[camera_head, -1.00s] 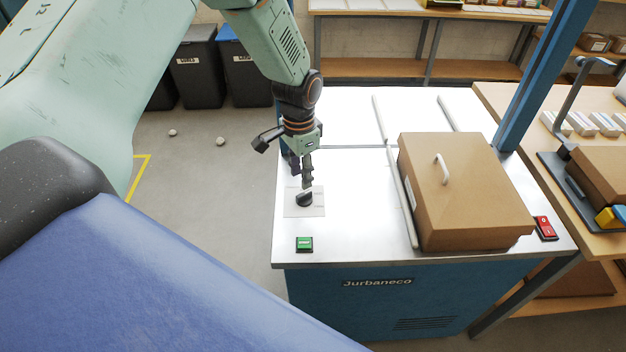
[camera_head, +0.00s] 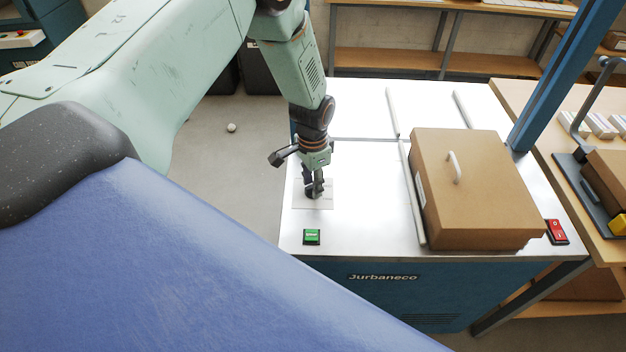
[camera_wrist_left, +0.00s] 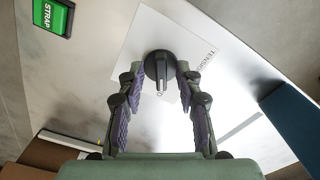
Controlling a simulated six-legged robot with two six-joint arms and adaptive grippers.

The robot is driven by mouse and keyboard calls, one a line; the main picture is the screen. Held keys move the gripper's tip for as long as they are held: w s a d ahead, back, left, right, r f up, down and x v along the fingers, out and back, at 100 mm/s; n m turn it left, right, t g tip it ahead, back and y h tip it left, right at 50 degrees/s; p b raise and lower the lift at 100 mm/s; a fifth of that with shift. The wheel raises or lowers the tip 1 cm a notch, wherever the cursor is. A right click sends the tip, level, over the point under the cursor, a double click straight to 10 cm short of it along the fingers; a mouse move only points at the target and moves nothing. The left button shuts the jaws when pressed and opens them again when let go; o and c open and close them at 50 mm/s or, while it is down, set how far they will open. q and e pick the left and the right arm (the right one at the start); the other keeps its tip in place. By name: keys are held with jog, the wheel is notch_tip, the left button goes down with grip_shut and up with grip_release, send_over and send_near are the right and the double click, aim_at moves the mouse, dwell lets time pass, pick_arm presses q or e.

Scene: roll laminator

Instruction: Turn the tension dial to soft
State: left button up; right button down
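The tension dial is a round black knob (camera_wrist_left: 159,66) with a raised grip bar, on a white label plate (camera_wrist_left: 203,52) that reads "TENSIO…". In the head view the plate (camera_head: 326,202) lies on the machine's white top, and the knob is mostly hidden by my left gripper (camera_head: 314,194). In the left wrist view my left gripper (camera_wrist_left: 158,80) has its two fingers apart, one on each side of the knob. I cannot tell whether the fingertips touch it. The soft mark cannot be read. My right gripper is not in view.
A green button (camera_head: 312,237) marked STRAP sits in front of the dial. A brown box (camera_head: 475,195) with a white handle stands on the right of the white top (camera_head: 365,215). A red switch (camera_head: 557,231) is at the right edge.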

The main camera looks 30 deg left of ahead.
pick_arm(q)
jog(key=shift+w+d+f, duration=0.1)
jog(key=shift+w, duration=0.1)
jog(key=shift+c, duration=0.2)
jog(key=shift+c, duration=1.4)
grip_shut()
jog(key=shift+n, duration=0.3)
jog(key=n+p, duration=0.1)
jog(key=n, duration=0.4)
jog(key=n+p, duration=0.2)
jog(key=n, duration=0.4)
jog(key=shift+w, duration=0.15)
jog(key=shift+n, duration=0.4)
